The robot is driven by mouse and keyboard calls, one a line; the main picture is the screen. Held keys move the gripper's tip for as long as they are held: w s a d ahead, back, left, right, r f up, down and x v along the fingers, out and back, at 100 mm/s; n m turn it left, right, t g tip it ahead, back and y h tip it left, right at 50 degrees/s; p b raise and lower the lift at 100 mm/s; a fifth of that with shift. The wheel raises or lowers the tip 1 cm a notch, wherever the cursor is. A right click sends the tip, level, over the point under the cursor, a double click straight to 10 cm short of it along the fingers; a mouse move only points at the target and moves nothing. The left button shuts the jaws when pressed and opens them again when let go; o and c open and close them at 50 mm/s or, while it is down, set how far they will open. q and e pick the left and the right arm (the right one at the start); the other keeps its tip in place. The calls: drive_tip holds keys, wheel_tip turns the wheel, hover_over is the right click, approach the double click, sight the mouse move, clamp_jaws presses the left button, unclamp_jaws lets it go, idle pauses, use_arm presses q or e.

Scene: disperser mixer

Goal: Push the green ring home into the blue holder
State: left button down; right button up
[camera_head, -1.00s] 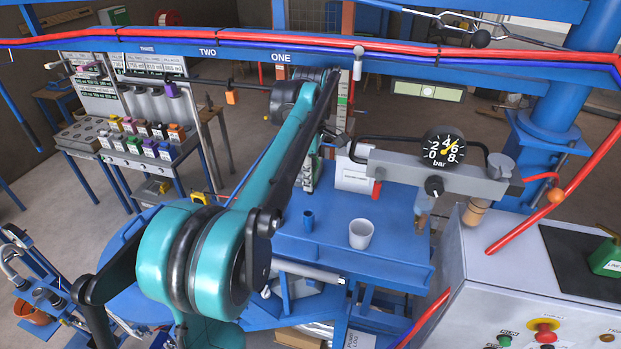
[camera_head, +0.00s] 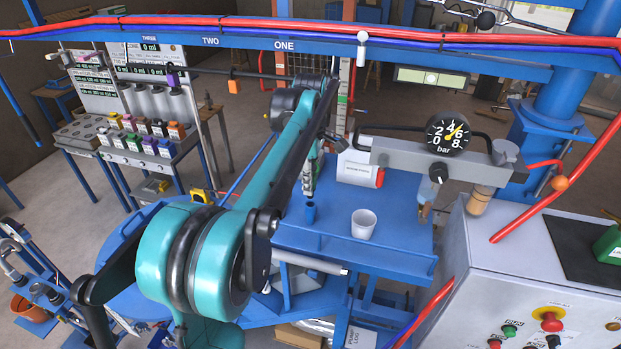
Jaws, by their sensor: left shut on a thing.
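The blue holder (camera_head: 310,212) is a small upright blue cylinder on the blue bench, left of the white cup. My left gripper (camera_head: 310,195) points down right above it, at the end of my teal and black arm. Its tip meets or nearly meets the holder's top; I cannot tell if they touch. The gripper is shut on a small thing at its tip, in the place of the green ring. The ring is too small and hidden to make out clearly, and so is how deep it sits. My right gripper is not in view.
A white cup (camera_head: 363,224) stands on the blue bench (camera_head: 335,215), right of the holder. A white sign (camera_head: 357,168) and a grey bar with a pressure gauge (camera_head: 447,134) are behind and to the right. A grey control cabinet (camera_head: 500,265) fills the lower right.

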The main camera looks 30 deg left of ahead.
use_arm(q)
drive_tip(key=shift+w+f+b, duration=0.25)
drive_tip(key=shift+f+b, duration=0.05)
drive_tip(key=shift+f, duration=0.5)
drive_tip(key=shift+s+r, duration=0.1)
drive_tip(key=shift+s, duration=0.1)
drive_tip(key=shift+w, duration=0.15)
drive_tip(key=shift+f+b, duration=1.3)
drive_tip(key=shift+f, duration=0.75)
idle(0.4)
drive_tip(key=c, duration=1.2)
unclamp_jaws()
wheel_tip(320, 180, up, 12)
drive_tip(key=shift+r, duration=0.1)
